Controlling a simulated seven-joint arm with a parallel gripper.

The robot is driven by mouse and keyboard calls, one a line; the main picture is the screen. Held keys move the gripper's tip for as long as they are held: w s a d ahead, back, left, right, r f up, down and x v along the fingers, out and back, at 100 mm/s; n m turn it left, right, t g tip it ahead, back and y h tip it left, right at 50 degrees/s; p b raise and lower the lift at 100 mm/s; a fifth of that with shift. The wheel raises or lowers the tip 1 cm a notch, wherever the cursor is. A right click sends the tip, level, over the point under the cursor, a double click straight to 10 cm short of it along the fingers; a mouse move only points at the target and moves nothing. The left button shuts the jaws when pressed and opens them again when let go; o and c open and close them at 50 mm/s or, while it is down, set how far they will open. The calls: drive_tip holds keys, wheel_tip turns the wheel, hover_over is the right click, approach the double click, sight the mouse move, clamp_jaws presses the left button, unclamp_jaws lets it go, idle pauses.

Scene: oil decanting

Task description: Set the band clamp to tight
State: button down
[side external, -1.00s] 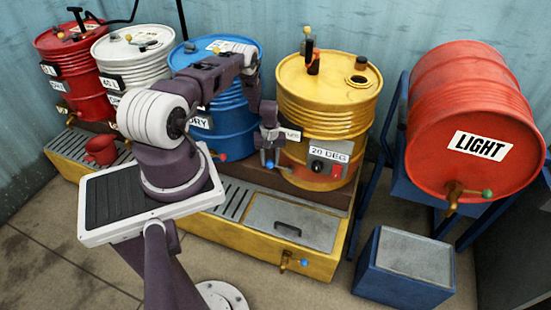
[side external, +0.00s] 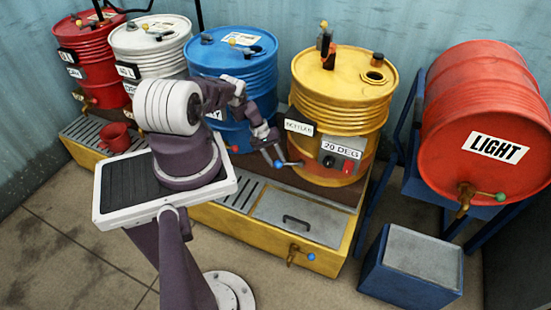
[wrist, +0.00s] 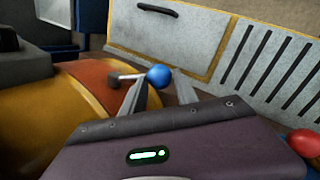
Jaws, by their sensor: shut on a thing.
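The yellow drum (side external: 336,110) stands right of my arm with an orange-red band (side external: 315,172) low around it. In the wrist view the band (wrist: 92,78) shows at the drum's side, with a thin metal clamp lever (wrist: 127,77) ending in a blue ball knob (wrist: 159,76). My gripper (side external: 277,160) is tilted down beside the drum's lower left side. Its fingers (wrist: 160,92) are shut on the lever's knob end, and the blue ball shows between them. No tight marking of the clamp is readable.
A grey box labelled 20 DEG (side external: 341,155) sits on the drum's front. The yellow sump (side external: 225,224) with a grey hatch (side external: 299,217) lies below. The blue drum (side external: 229,75) is behind my arm. The red LIGHT drum (side external: 488,105) lies on a stand at right.

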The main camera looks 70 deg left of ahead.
drive_tip(key=shift+s+d+f, duration=0.1)
drive_tip(key=shift+d+f, duration=0.1)
drive_tip(key=shift+f, duration=0.3)
drive_tip(key=shift+s+d+f, duration=0.1)
drive_tip(key=shift+d+f, duration=0.05)
drive_tip(key=shift+f, duration=0.35)
drive_tip(key=c, duration=0.9)
unclamp_jaws()
drive_tip(key=shift+c, duration=0.2)
drive_tip(key=shift+a+r, duration=0.15)
drive_tip(key=shift+a, duration=0.05)
drive_tip(key=v, duration=0.8)
drive_tip(key=shift+w+r, duration=0.3)
drive_tip(key=shift+r, duration=0.05)
drive_tip(key=shift+a, duration=0.1)
